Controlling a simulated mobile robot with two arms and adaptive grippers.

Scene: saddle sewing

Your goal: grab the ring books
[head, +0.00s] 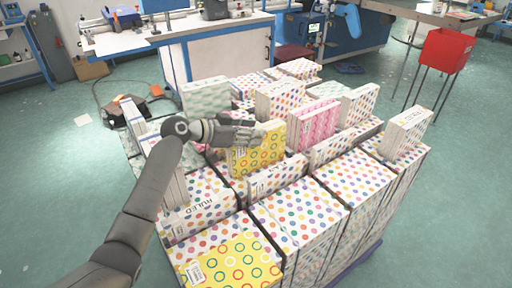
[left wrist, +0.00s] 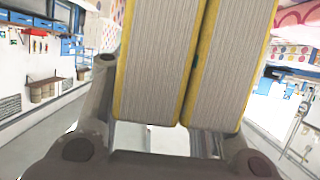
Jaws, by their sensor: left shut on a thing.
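My left gripper (head: 250,132) reaches in over the stacks from the left and is shut on yellow ring books (head: 260,155) with coloured circles on the cover. In the left wrist view two thick books with yellow covers (left wrist: 160,60) stand side by side between my fingers, page edges toward the camera. Whether their far end touches the stack below cannot be told. Another yellow ring book (head: 232,265) lies flat on the front left stack. My right gripper is not in view.
White books with coloured dots (head: 300,210) are piled in several stacks, some standing upright. A pink book (head: 318,122) stands right of my gripper. A red bin on legs (head: 447,52) is at the back right. A workbench (head: 200,35) is behind. Green floor is open at the sides.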

